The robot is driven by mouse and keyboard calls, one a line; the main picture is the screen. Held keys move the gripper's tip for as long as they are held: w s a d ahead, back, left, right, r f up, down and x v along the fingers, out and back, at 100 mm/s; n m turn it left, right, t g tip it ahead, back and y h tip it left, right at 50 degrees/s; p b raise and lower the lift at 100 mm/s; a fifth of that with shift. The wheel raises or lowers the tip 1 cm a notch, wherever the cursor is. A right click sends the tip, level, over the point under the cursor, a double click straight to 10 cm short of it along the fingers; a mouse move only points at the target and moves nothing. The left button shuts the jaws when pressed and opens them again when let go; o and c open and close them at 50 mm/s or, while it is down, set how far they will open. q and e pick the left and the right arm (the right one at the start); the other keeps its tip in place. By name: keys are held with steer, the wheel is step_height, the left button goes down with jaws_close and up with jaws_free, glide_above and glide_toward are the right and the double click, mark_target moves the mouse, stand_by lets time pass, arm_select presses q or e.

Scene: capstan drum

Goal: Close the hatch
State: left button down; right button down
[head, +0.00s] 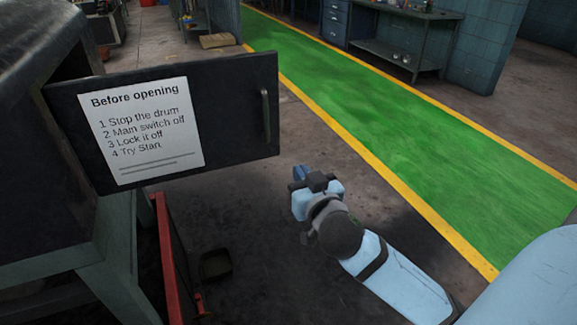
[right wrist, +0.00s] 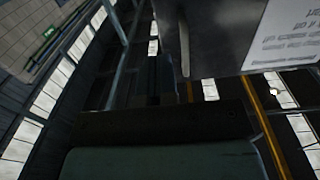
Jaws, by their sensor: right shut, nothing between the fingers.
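The hatch (head: 225,115) is a dark flat door that stands open, sticking out to the right from the machine at the left of the head view. It carries a white notice (head: 142,130) headed "Before opening" and an upright bar handle (head: 266,117) near its free edge. My right gripper (head: 301,174) is shut and empty, below and to the right of the handle, apart from the hatch. In the right wrist view the hatch (right wrist: 220,50) fills the top right, with its handle (right wrist: 184,48) hanging near its edge. My left gripper is not in view.
The dark machine housing (head: 35,90) stands on a grey frame (head: 115,250) at the left. A red rail (head: 168,260) and a small dark tray (head: 215,264) are low beside it. A green walkway (head: 400,120) with yellow edges crosses behind; a workbench (head: 405,50) stands beyond.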

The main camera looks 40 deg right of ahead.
mark_target(276, 137)
steer(key=p+x, duration=0.1)
steer(key=x, duration=1.2)
steer(key=shift+w+d+f, duration=0.1)
steer(key=shift+w+d, duration=0.05)
steer(key=shift+w, duration=0.05)
